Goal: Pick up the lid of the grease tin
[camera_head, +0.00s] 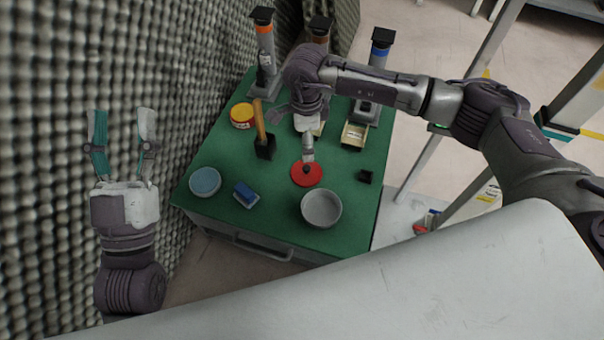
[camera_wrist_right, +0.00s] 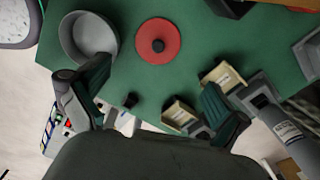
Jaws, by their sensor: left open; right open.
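A flat red lid (camera_head: 301,177) with a small dark knob lies on the green bench top; it also shows in the right wrist view (camera_wrist_right: 165,53). An open, empty grey round tin (camera_head: 321,222) stands close beside it, also in the wrist view (camera_wrist_right: 72,42). I cannot tell for sure that they belong together. My right gripper (camera_head: 307,152) is over the bench by the lid and partly covers it in the head view. In the wrist view its fingers (camera_wrist_right: 156,82) are apart, with nothing between them and the lid beyond. My left gripper (camera_head: 122,113) is open and empty, left of the bench.
On the green bench (camera_head: 225,158) are a yellow-and-red tin (camera_head: 242,115), a pale blue round tin (camera_head: 205,182), a blue block (camera_head: 245,194), a wooden-handled brush (camera_head: 263,143), a small black cube (camera_head: 365,176) and tall grey holders behind. A foam wall (camera_head: 50,200) borders the left.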

